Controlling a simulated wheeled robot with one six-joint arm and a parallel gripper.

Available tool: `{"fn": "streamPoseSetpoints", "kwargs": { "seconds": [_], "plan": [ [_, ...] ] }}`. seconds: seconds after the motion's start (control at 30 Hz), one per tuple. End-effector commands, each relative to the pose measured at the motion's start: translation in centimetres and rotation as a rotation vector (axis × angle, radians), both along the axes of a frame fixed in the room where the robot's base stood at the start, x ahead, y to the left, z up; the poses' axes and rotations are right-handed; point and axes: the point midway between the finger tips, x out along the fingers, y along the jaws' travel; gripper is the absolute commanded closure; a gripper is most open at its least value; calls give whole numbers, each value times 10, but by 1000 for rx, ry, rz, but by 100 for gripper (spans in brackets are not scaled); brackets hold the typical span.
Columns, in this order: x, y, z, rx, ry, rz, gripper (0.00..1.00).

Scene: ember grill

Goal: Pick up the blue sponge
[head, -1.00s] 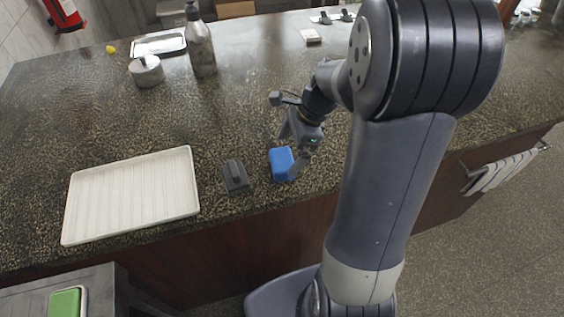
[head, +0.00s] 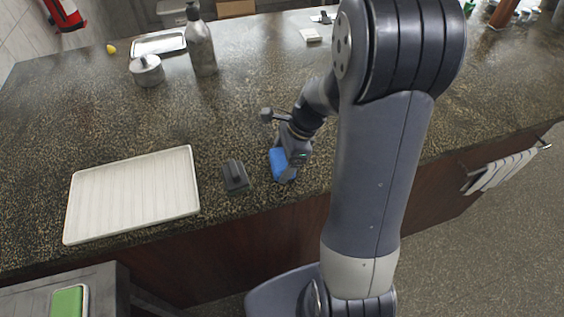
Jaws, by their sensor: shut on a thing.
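The blue sponge (head: 278,160) is near the front edge of the dark speckled counter, in the middle of the head view. My gripper (head: 286,172) comes down over it from the upper right and is shut on it. The gripper covers the right part of the sponge. I cannot tell whether the sponge is clear of the counter.
A dark grey block with a ridge (head: 235,177) lies just left of the sponge. A cream ribbed tray (head: 130,240) lies further left. A metal bottle (head: 200,45), lidded pot (head: 147,70) and metal tray (head: 160,44) stand at the back. The counter (head: 220,115) is clear behind the sponge.

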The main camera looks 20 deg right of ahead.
Motion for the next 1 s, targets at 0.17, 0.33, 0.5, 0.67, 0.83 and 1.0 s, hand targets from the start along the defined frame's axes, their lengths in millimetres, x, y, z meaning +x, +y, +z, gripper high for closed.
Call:
{"fn": "streamPoseSetpoints", "kwargs": {
  "seconds": [0.17, 0.33, 0.5, 0.67, 0.83, 1.0],
  "plan": [
    [0, 0, 0, 0, 0, 0, 42],
    [0, 0, 1, 0, -1, 1, 42],
    [1, 0, 20, -1, -6, 1, 42],
    [1, 0, 53, -2, -8, 1, 42],
    [1, 0, 83, -1, -5, 0, 42],
    [1, 0, 98, 1, -1, 1, 42]
  ]
}}
